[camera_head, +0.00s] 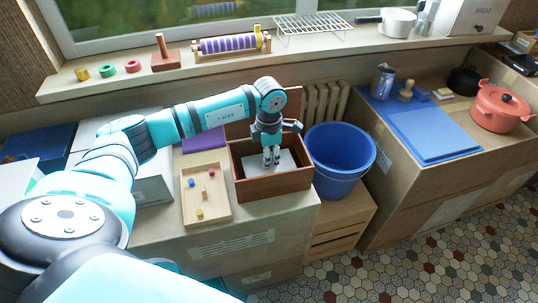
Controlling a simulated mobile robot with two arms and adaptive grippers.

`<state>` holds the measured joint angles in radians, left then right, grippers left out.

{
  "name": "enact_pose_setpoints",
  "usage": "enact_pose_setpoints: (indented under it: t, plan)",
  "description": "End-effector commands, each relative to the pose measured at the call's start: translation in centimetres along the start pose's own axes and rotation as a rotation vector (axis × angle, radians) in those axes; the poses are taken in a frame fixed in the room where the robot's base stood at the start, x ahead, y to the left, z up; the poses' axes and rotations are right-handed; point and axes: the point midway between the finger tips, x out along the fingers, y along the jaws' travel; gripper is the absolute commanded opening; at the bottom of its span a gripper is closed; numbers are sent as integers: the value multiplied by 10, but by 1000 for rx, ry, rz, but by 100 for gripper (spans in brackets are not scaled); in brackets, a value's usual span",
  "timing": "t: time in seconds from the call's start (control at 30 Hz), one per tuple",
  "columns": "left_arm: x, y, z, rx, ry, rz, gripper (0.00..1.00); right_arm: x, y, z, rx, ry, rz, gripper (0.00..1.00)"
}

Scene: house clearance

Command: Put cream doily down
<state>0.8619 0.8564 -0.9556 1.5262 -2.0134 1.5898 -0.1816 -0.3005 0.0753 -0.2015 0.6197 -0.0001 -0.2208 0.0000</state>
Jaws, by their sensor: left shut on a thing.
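My left gripper (271,162) points down into an open brown wooden box (272,191) on the cardboard boxes at the middle. It is shut on a pale, flat piece, which looks like the cream doily (286,161). The pale piece lies inside the box walls, around and below the fingertips. The fingers hide part of it, and I cannot tell whether it touches the box floor. My right gripper is not in view.
A shallow wooden tray (221,213) with small coloured pieces lies left of the box. A blue bucket (340,152) stands close on its right. The box's raised lid (238,130) is behind. A red pot (500,112) and blue mat (432,130) are farther right.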

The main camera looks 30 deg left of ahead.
Motion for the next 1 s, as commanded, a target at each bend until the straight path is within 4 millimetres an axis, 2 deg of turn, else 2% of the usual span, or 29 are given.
enact_pose_setpoints:
  t: [0.03,0.13,0.47,0.5,0.7,0.87,1.0]
  plan:
    - [9,0,0,0,0,0,0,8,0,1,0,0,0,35]
    - [15,0,0,0,0,0,0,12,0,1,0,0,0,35]
    - [17,0,0,0,0,0,0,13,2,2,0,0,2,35]
    - [17,0,0,0,0,0,14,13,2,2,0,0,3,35]
    - [17,0,0,0,-1,0,40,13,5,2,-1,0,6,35]
    - [17,0,0,0,0,0,40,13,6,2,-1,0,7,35]
    - [17,0,0,0,0,0,36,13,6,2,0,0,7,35]
